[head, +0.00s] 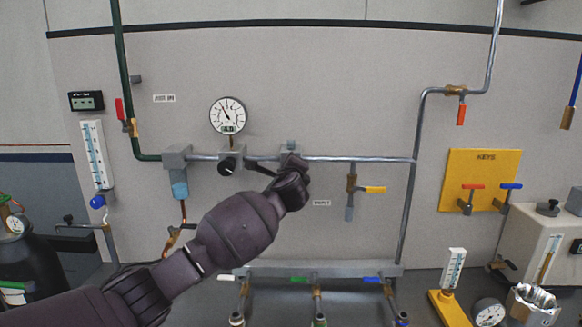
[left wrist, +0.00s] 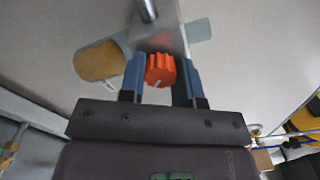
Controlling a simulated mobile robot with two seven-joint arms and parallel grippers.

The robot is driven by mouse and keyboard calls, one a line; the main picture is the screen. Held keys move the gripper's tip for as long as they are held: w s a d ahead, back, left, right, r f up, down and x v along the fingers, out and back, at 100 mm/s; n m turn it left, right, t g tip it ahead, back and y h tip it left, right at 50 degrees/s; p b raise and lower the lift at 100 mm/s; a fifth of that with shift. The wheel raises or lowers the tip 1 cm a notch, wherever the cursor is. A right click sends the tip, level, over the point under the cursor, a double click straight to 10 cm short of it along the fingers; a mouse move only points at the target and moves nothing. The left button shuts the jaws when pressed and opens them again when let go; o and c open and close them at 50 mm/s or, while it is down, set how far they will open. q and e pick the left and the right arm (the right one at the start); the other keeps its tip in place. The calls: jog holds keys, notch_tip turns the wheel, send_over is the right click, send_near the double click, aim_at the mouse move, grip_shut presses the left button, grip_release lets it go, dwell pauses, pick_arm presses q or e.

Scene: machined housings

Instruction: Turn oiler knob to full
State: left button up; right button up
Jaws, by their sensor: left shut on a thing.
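The orange oiler knob (left wrist: 159,68) shows in the left wrist view, ribbed, with a pale mark near its lower edge. My left gripper (left wrist: 163,76) is shut on it, one blue finger at each side. The knob sits against a grey block (left wrist: 160,40), with an amber bowl (left wrist: 98,60) on one side and a pale blue part (left wrist: 198,30) on the other. In the head view my left gripper (head: 291,166) is at the pipe, just below a grey block (head: 290,146), and hides the knob. Any scale around the knob cannot be read. My right gripper is in neither view.
A round gauge (head: 228,115) and a black knob (head: 227,166) are left of my gripper on the same pipe. A manifold (head: 335,270) with several coloured handles lies below my arm. A yellow KEYS board (head: 485,163) is farther right.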

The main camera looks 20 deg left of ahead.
pick_arm(q)
jog(key=m, duration=0.8)
jog(key=shift+m, duration=0.4)
jog(key=shift+f, duration=0.1)
jog(key=o, duration=0.9)
jog(key=shift+b+v, duration=0.9)
jog(key=shift+v, duration=4.55)
